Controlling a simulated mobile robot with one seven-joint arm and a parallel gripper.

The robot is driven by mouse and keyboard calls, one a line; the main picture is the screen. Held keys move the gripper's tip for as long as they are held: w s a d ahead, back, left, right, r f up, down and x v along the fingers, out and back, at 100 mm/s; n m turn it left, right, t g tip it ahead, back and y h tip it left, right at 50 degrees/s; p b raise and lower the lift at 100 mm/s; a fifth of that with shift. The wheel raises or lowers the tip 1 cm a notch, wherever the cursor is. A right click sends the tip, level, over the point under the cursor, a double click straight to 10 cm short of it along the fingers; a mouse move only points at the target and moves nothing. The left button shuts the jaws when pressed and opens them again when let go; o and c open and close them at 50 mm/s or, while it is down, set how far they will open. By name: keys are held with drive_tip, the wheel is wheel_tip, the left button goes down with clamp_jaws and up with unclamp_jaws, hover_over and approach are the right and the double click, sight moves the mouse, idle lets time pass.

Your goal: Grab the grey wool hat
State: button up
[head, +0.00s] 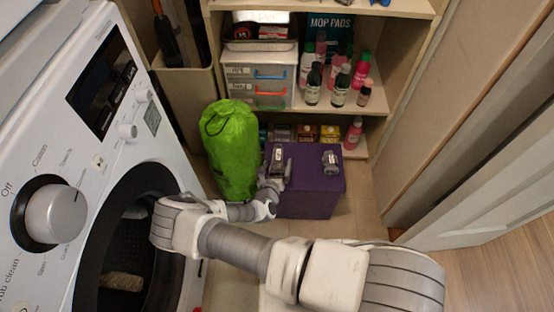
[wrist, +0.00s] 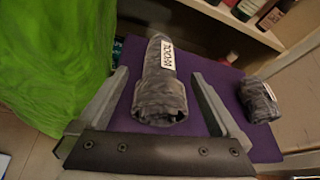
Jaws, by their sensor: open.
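The grey wool hat (wrist: 160,88) is a rolled dark-grey bundle with a white label that seems to read WOOL upside down. It lies on top of a purple box (head: 310,195); the hat also shows in the head view (head: 278,162). My gripper (wrist: 158,74) is open, with one finger on each side of the hat in the wrist view. I cannot tell whether the fingers touch it or how far above the box they are. In the head view my gripper (head: 272,183) is at the hat's near end, partly hidden by its own wrist.
A second grey rolled bundle (head: 331,160) lies on the box to the right. A bright green bag (head: 231,150) stands close on the left. Behind is a shelf with bottles (head: 314,84) and a drawer unit (head: 257,75). A washing machine (head: 60,130) is at left.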

drive_tip(key=c, duration=1.4)
drive_tip(key=shift+c, duration=0.4)
drive_tip(key=shift+r, duration=0.15)
